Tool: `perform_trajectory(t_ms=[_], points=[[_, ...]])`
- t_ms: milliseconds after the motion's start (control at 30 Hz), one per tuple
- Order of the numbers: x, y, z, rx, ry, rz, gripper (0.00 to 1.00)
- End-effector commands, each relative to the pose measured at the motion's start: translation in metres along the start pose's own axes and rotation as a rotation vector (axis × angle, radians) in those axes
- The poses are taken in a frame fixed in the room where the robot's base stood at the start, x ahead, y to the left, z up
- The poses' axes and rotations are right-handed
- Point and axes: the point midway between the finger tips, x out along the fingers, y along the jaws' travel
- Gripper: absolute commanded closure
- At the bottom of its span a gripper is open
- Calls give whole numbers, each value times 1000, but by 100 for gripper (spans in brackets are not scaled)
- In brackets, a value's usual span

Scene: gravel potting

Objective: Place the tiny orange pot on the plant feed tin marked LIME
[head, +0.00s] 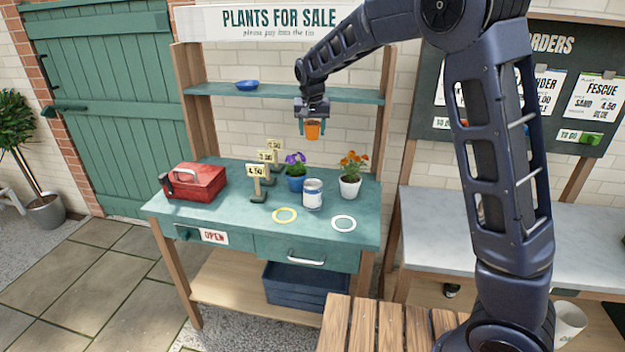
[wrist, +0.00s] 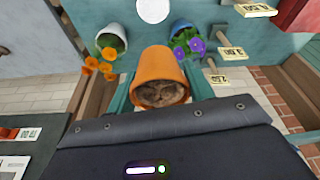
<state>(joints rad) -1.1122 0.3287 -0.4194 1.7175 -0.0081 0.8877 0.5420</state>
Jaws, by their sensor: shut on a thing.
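The tiny orange pot (head: 313,131) hangs upright in the air above the bench, with brown contents showing inside it in the wrist view (wrist: 160,80). My gripper (head: 312,124) is shut on the pot, with one green finger on each side of it. A white and blue tin (head: 313,196) stands on the green bench, well below the pot. Its label is too small to read. A pale round top, likely that tin's, shows at the upper edge of the wrist view (wrist: 153,10). The pot and the tin are apart.
A purple-flowered blue pot (head: 296,182) and an orange-flowered white pot (head: 350,186) stand behind the tin. A shelf (head: 270,91) runs above.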

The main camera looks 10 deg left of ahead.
Motion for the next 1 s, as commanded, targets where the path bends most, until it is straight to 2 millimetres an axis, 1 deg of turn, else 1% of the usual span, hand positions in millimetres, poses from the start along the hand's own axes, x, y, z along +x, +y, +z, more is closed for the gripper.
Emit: perform_trajectory(t_ms=[33, 100, 400, 500, 600, 867, 1000], points=[[12, 1, 4, 0, -2, 3, 73], [27, 1, 8, 0, -3, 4, 73], [90, 1, 25, 1, -3, 4, 73], [108, 1, 30, 0, -2, 3, 73], [122, 1, 34, 1, -2, 3, 73], [136, 1, 38, 1, -1, 1, 73], [152, 1, 42, 0, -1, 2, 73]])
